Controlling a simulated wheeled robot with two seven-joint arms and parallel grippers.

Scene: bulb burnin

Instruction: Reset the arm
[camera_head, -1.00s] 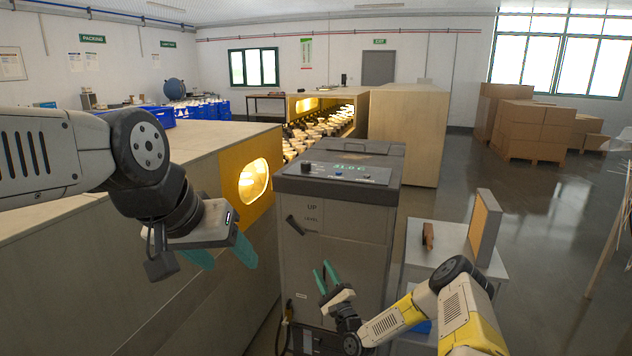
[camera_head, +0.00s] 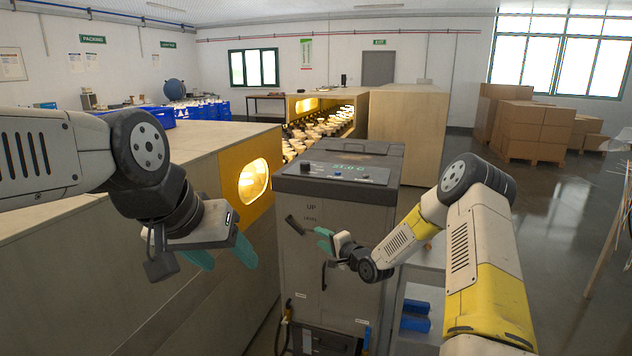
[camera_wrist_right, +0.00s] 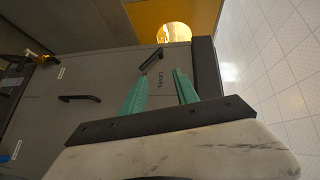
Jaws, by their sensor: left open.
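The grey cabinet (camera_head: 330,222) stands in the middle of the head view, with a sloped control panel on top. A short dark lever (camera_head: 295,225) sits tilted on its front, beside small lettering; it also shows in the right wrist view (camera_wrist_right: 151,60). My right gripper (camera_head: 321,239) is in front of the cabinet, just right of the lever. In the right wrist view its two green fingers (camera_wrist_right: 161,84) are apart with nothing between them, and the lever lies just beyond their tips. My left gripper (camera_head: 224,259) is open and empty at the left, beside the wooden housing.
A long wooden housing (camera_head: 95,215) with a yellow end and glowing window (camera_head: 253,181) stands left of the cabinet. A dark vertical handle (camera_head: 324,275) is lower on the cabinet front. A low table with a blue bin (camera_head: 415,322) stands at right. Floor beyond is open.

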